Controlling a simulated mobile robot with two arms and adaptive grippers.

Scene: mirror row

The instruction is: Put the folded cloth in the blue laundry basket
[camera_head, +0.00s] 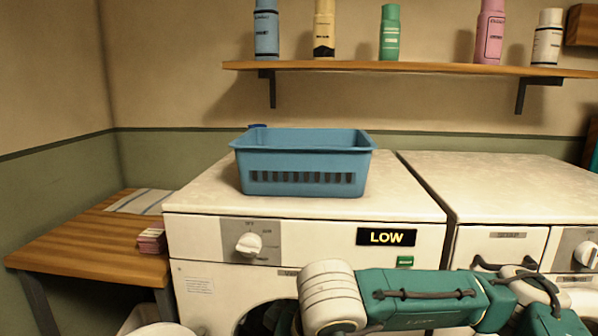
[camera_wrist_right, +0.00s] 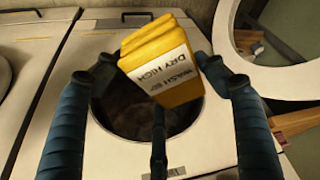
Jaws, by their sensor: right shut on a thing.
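A yellow folded cloth (camera_wrist_right: 180,88) with a white label is in the right wrist view. The blue laundry basket (camera_head: 305,163) stands upright on top of the left white machine. The part of its inside that I can see looks empty. In the head view my right arm crosses low in front of the machines, and its gripper and the cloth are out of sight. My left gripper is not in view.
The left machine (camera_head: 185,195) shows "LOW" on its panel, and its round opening is below. Another machine (camera_head: 520,180) stands at right. A wooden table (camera_head: 85,240) at left holds a striped cloth (camera_head: 143,201) and a small pinkish stack (camera_head: 152,241). A bottle shelf (camera_head: 420,67) hangs above.

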